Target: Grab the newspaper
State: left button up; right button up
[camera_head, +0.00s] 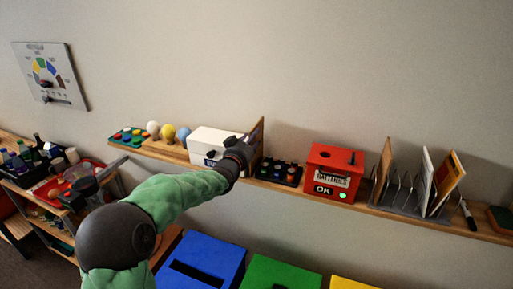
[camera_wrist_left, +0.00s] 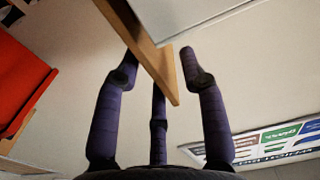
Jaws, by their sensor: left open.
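I cannot single out a newspaper for certain in either view. My left gripper (camera_head: 243,147) is at the wall shelf, by the right end of a white box (camera_head: 208,144) and a thin upright wooden board (camera_head: 257,134). In the left wrist view the dark fingers of my left gripper (camera_wrist_left: 160,70) are spread, with the edge of a wooden board (camera_wrist_left: 153,62) between them. I see no firm grip on the board. Several thin upright items, among them a white one (camera_head: 426,178) and an orange-edged one (camera_head: 447,181), stand in a wire rack at the right. My right gripper is not in view.
On the shelf (camera_head: 385,212) stand a red battery box (camera_head: 333,170), a tray of small dark batteries (camera_head: 280,172) and colored balls (camera_head: 168,131). Blue (camera_head: 205,248), green (camera_head: 280,268) and yellow bins stand below. A dial chart (camera_head: 48,75) hangs on the wall.

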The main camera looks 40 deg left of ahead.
pick_arm(q)
jog(key=shift+x, duration=2.5)
grip_shut()
